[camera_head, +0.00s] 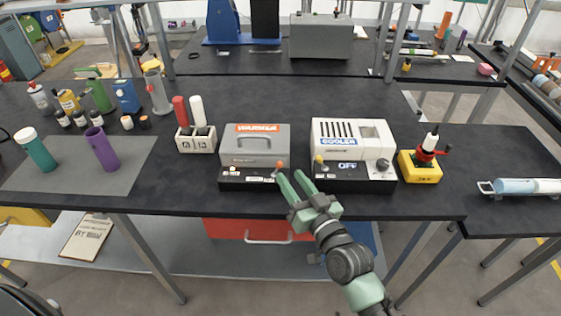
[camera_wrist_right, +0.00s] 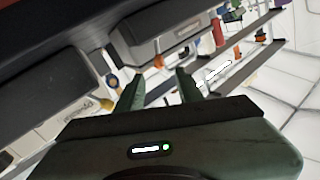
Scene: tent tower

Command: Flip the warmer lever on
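The warmer (camera_head: 255,145), a grey box with an orange WARMER label and a dark front base, stands on the black bench. Its lever ends in an orange knob (camera_head: 280,165) at the base's right front; the rest of the lever is hard to make out. My right gripper (camera_head: 289,176) is open and empty, its green fingertips just in front of and beside the knob. In the right wrist view, an orange knob (camera_wrist_right: 158,61) shows beyond the gap between the two fingers (camera_wrist_right: 158,84). Contact cannot be told. My left gripper is not in view.
The white cooler (camera_head: 352,134) with its lit panel stands close on the right, with a yellow knob (camera_head: 319,158) near my fingers. A yellow-based device (camera_head: 420,172) is farther right. A white two-slot holder (camera_head: 196,145) stands left of the warmer. Bottles stand farther left.

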